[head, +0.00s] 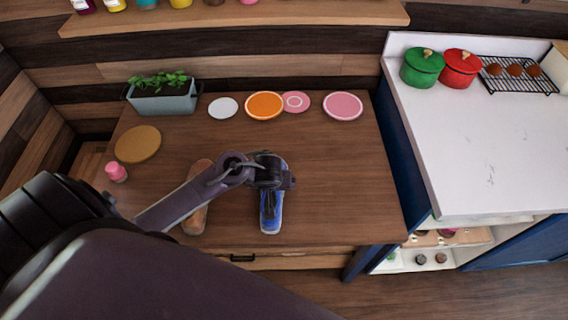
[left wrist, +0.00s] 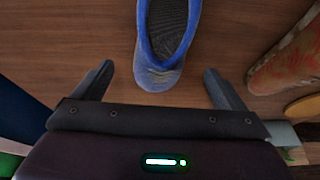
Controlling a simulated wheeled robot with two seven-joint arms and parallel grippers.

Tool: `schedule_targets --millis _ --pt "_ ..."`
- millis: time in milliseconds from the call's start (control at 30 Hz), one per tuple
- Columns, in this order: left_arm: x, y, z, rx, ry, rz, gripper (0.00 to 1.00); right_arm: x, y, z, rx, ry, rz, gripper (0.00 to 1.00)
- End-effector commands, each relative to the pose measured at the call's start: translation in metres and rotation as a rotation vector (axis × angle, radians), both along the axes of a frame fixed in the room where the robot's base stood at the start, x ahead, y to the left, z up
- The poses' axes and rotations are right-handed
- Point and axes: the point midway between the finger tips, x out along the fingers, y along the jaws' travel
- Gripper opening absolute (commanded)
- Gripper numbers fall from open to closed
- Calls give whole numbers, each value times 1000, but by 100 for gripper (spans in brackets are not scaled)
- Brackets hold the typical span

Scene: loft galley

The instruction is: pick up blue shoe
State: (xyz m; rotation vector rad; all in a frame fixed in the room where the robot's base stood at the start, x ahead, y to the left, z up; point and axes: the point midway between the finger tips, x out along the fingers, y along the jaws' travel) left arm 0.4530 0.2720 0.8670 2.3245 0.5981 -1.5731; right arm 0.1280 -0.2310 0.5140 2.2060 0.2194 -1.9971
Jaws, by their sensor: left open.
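The blue shoe (head: 270,218) lies on the wooden table, partly hidden in the head view by my left gripper (head: 268,178) above its far end. In the left wrist view the blue shoe (left wrist: 166,50) shows its dark insole, with one end between the lines of my two fingers. My left gripper (left wrist: 160,85) is open, with a finger on either side of the shoe and no visible contact. My right gripper is not in view.
A brown-orange shoe (head: 196,215) lies left of the blue one, partly under my arm. The table's right side is clear.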

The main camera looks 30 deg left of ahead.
Motion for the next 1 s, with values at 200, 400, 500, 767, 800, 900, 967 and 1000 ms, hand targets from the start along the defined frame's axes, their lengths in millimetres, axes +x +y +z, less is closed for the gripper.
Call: schedule_targets --millis 200,400,500,767,800,900,967,1000 --pt "6 5 -19 1 3 6 92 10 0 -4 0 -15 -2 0" --pt "13 10 -39 3 2 7 92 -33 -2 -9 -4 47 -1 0" --pt "19 11 -53 2 1 7 92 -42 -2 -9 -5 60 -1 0" --pt "25 14 -74 1 -1 7 92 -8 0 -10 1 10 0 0" --pt "25 14 -74 1 -1 7 92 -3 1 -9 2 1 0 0" --pt "25 14 -74 0 -1 6 92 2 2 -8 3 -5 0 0" --pt "25 14 -74 0 0 6 89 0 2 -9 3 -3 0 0" --pt "25 14 -74 0 0 6 84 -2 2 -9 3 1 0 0"
